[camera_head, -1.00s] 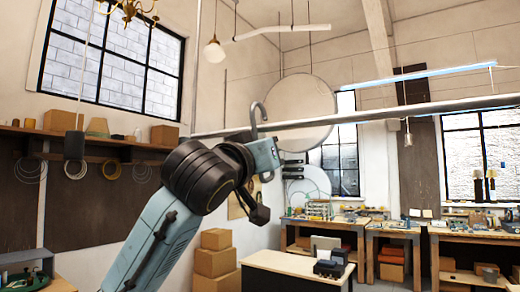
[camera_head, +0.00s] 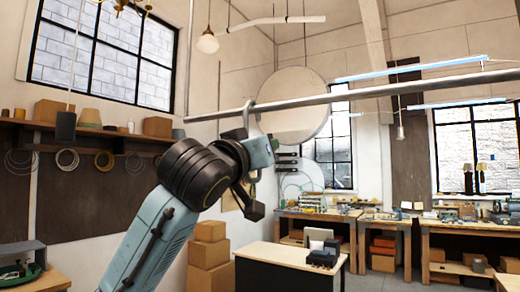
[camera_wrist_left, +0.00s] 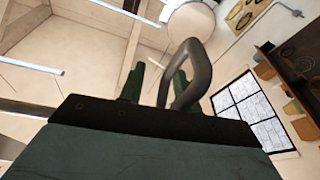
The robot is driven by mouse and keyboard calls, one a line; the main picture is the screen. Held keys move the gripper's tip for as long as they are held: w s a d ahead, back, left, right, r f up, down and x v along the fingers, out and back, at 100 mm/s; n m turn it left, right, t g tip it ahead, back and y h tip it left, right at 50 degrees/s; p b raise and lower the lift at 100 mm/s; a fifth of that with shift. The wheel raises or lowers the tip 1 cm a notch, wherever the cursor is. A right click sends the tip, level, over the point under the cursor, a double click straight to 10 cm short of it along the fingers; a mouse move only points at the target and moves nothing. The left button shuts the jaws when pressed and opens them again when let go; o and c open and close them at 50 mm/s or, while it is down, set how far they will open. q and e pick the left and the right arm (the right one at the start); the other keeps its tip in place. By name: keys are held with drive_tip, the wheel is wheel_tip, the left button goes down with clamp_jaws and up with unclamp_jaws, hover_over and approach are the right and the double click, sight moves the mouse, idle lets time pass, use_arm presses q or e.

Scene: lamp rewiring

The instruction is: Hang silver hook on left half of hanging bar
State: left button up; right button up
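The silver hook (camera_head: 247,119) stands upright above my left gripper (camera_head: 262,146) in the head view, its curved top overlapping the hanging bar (camera_head: 340,94) on the left half of the bar. I cannot tell whether the hook touches the bar or is around it. In the left wrist view, the hook (camera_wrist_left: 203,72) rises as a grey bend at the left gripper's green fingers (camera_wrist_left: 155,88). The left gripper is shut on the hook, and its body hides the hook's lower part. My right gripper is in neither view.
A round pale disc (camera_head: 305,108) shows behind the bar. A white pendant lamp (camera_head: 208,43) hangs at upper left. Cardboard boxes (camera_head: 208,254) and a white-topped table (camera_head: 280,255) stand below, with workbenches (camera_head: 465,228) at right.

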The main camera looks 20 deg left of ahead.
use_arm(q)
drive_tip(key=b+v, duration=0.4)
drive_tip(key=v, duration=0.9)
drive_tip(key=shift+s, duration=0.2)
